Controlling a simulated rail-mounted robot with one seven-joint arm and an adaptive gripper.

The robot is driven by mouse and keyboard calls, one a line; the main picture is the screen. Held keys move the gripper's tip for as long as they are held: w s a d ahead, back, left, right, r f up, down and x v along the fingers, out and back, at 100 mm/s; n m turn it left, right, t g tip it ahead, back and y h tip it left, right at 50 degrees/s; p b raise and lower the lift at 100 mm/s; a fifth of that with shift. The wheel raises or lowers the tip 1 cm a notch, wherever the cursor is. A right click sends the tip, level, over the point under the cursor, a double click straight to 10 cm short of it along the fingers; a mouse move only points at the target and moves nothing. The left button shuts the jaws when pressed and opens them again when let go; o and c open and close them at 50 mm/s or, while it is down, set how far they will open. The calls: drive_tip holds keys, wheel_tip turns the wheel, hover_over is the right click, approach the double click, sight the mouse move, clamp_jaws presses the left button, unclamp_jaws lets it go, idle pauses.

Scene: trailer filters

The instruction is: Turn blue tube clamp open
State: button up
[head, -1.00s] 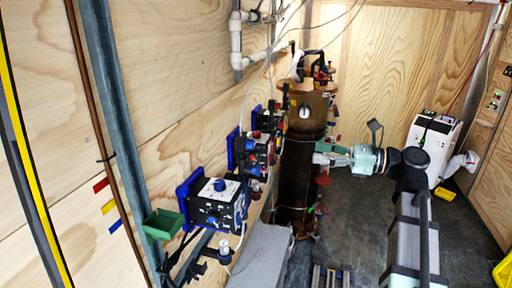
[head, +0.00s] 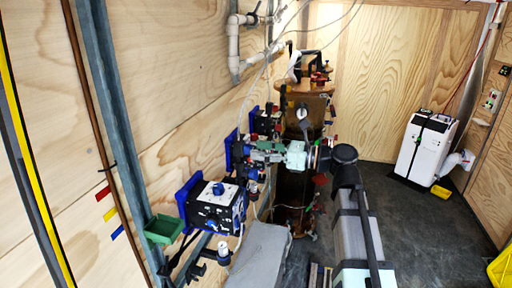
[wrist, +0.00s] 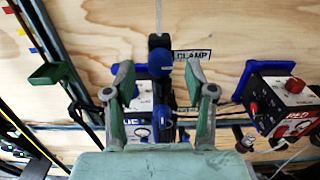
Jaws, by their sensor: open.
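In the wrist view, a blue rounded handle (wrist: 160,62) on a black fitting sits beside a wall label reading CLAMP. It appears to be the blue tube clamp. My gripper (wrist: 159,76) is open, with one green finger on each side of the handle. I see gaps on both sides; the depth between fingertips and handle is hard to judge. A second blue part (wrist: 162,118) shows lower between the fingers. In the head view my gripper (head: 252,151) reaches left toward the wall, and the clamp cannot be made out there.
A box with a blue knob (head: 218,188) is on the wall near my gripper. A box marked RED (wrist: 290,105) stands right in the wrist view. A green tray (head: 163,229) is at lower left. A brown cylinder (head: 300,105) stands behind my arm.

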drive_tip(key=shift+x, duration=0.9)
clamp_jaws()
